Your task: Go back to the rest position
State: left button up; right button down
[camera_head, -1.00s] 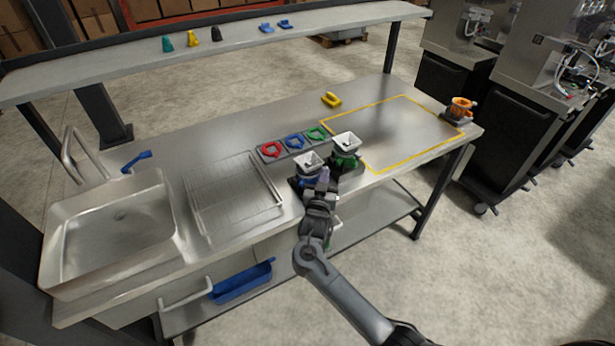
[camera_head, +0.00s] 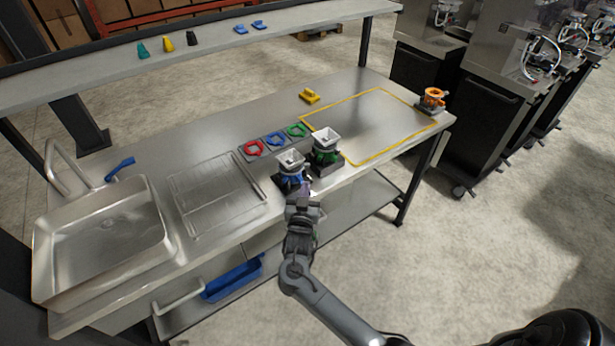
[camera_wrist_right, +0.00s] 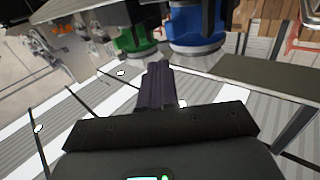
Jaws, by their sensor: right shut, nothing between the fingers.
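My right gripper (camera_head: 305,188) is shut and empty, at the front edge of the steel table (camera_head: 130,165). It is just in front of a blue-based dispenser with a white hopper (camera_head: 290,160). A green-based one with a white hopper (camera_head: 325,140) stands to its right. In the right wrist view my closed fingers (camera_wrist_right: 157,68) point toward the blue base (camera_wrist_right: 197,45) and the green base (camera_wrist_right: 135,42), with a gap between. My left gripper is not in view.
Red, blue and green rings (camera_head: 275,140) lie behind the dispensers. A yellow block (camera_head: 309,96) and an orange-topped unit (camera_head: 434,97) are farther right. A wire rack (camera_head: 215,190) and sink (camera_head: 105,235) are left. Open floor (camera_head: 470,250) lies right of the table.

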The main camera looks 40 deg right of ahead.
jog(key=v, duration=0.7)
jog(key=s+d+f+n+y, duration=0.1)
jog(key=s+f+n+y, duration=0.3)
jog(key=s+f, duration=0.45)
jog(key=s+a+r+n+g+y, duration=0.3)
jog(key=s+a+n+g+y, duration=0.6)
jog(key=s+a, duration=0.75)
notch_tip(320, 180, up, 28)
jog(key=t+y+p, duration=0.1)
jog(key=p, duration=2.7)
jog(key=shift+s+d+m+p, duration=0.35)
jog(key=shift+s+d+m, duration=0.05)
jog(key=shift+s+d, duration=0.1)
